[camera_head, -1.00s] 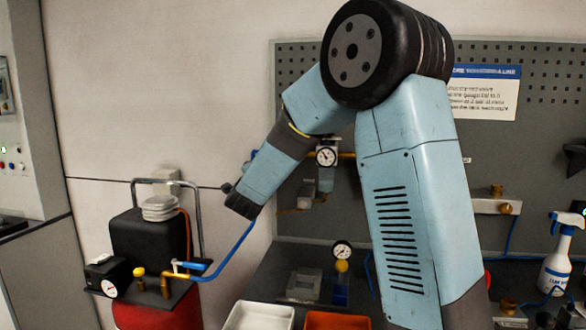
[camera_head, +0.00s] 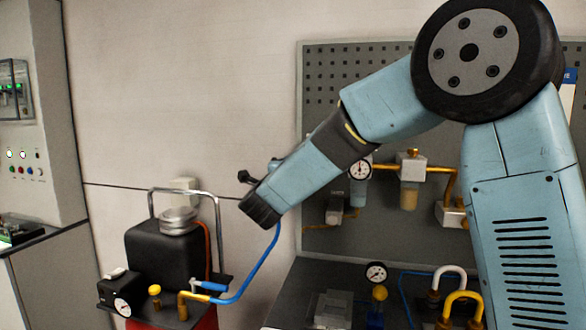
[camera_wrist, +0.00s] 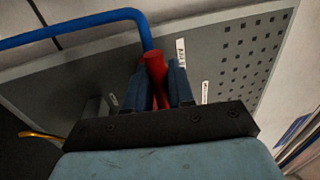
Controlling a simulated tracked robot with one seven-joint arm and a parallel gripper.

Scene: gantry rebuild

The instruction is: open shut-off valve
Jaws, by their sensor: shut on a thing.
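My gripper (camera_wrist: 157,88) is shut on a red fitting (camera_wrist: 156,70) at the end of a blue hose (camera_wrist: 85,23). The fitting stands between my two fingers in the wrist view. In the head view my fingers are hidden behind my wrist. There the blue hose (camera_head: 255,270) runs from my wrist down to the cart at left. I cannot tell whether this part is the shut-off valve.
The cart carries a black tank (camera_head: 160,252), a gauge (camera_head: 122,307) and a yellow knob (camera_head: 155,290). A grey pegboard (camera_head: 330,75) with a gauge (camera_head: 360,170) and brass piping (camera_head: 430,169) stands behind my arm. A control cabinet (camera_head: 22,130) stands at left.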

